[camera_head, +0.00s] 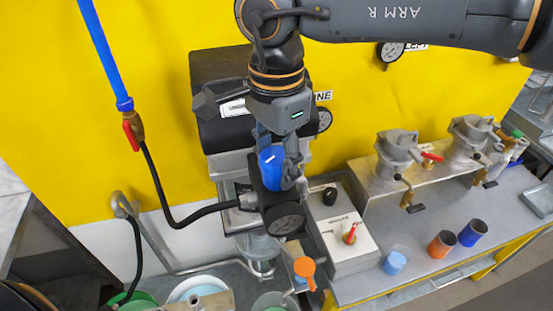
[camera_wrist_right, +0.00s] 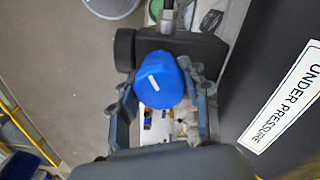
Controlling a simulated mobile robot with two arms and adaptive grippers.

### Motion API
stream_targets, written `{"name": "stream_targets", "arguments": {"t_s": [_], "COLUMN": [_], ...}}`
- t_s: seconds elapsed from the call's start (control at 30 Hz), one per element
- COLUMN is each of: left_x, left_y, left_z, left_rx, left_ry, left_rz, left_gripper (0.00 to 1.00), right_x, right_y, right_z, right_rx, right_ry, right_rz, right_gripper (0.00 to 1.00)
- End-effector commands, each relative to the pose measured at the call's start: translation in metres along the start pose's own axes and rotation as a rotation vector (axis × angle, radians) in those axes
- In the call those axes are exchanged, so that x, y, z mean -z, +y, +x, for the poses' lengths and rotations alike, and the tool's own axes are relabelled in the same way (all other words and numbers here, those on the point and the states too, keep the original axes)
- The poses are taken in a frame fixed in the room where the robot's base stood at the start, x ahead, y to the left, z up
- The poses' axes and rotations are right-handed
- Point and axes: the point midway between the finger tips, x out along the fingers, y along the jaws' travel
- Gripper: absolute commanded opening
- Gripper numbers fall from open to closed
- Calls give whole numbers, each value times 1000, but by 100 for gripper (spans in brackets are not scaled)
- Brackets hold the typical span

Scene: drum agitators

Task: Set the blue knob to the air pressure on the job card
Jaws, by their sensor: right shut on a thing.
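The blue knob (camera_head: 270,165) sits on top of a black regulator block and carries a white mark. My right gripper (camera_head: 282,160) is around it from above, shut on it. In the right wrist view the knob (camera_wrist_right: 158,78) is between the two fingers of the gripper (camera_wrist_right: 160,88), its white mark pointing up and slightly left. The round pressure gauge (camera_head: 285,218) is just below the knob, its needle too small to read. I cannot make out a readable job card. My left gripper is not in view.
A blue pipe with a red-handled valve (camera_head: 131,130) and black hose are at the left. Coloured cups (camera_head: 441,243) stand on the bench. An "UNDER PRESSURE" label (camera_wrist_right: 285,95) is close beside the gripper.

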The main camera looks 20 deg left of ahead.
Motion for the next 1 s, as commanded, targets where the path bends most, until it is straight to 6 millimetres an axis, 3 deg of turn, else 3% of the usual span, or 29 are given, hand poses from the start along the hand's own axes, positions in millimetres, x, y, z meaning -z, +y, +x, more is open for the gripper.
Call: {"name": "stream_targets", "arguments": {"t_s": [0.37,1.0], "left_x": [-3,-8], "left_y": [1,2], "left_z": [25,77], "left_rx": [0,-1], "left_ry": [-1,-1], "left_rz": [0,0], "left_gripper": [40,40], "right_x": [0,1], "right_y": [0,-1], "right_z": [4,3], "right_rx": [2,3], "right_ry": [0,-1], "right_rz": [170,768], "right_gripper": [14,14]}}
